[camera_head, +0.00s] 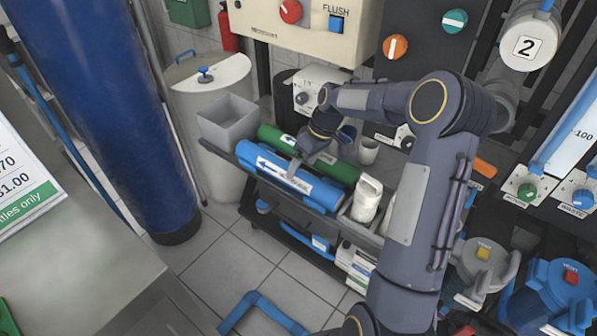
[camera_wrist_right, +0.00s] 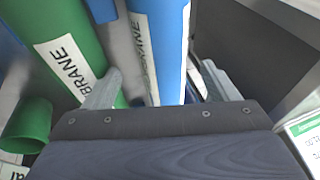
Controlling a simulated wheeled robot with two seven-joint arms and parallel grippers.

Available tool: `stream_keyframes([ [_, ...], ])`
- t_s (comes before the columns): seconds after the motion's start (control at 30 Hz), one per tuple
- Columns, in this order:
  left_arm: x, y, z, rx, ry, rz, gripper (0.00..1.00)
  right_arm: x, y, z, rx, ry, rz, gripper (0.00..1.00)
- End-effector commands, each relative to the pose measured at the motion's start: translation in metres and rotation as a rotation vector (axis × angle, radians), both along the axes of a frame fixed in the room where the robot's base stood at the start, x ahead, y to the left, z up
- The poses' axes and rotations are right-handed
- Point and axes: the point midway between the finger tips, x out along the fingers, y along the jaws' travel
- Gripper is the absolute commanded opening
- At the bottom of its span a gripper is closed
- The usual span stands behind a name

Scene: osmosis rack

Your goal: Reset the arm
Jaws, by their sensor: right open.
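My right arm reaches in from the lower right of the head view, with its right gripper (camera_head: 296,168) over the cart. The right gripper (camera_wrist_right: 162,72) is open in the wrist view. A blue labelled cylinder (camera_head: 321,196) lies on the cart under the gripper. In the wrist view the blue cylinder (camera_wrist_right: 172,30) shows between the two fingers; I cannot tell if they touch it. A green cylinder (camera_head: 345,172) lies beside it, and its MEMBRANE label shows in the wrist view (camera_wrist_right: 62,35). My left gripper is not in view.
A tall blue tank (camera_head: 110,110) stands left. A control panel (camera_head: 305,25) is behind. Some tiled floor (camera_head: 215,265) is clear.

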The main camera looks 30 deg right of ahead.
Motion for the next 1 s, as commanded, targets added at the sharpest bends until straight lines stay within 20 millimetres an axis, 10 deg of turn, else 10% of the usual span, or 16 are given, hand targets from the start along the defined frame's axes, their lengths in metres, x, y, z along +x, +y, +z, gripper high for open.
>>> stream_keyframes([
  [0.57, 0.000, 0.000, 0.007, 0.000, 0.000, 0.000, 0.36, -0.016, 0.004, 0.055, -0.009, -0.015, -0.013, 0.81],
  [1.0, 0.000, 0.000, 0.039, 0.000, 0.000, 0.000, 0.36, -0.155, 0.074, 0.172, -0.018, -0.105, -0.262, 0.81],
])
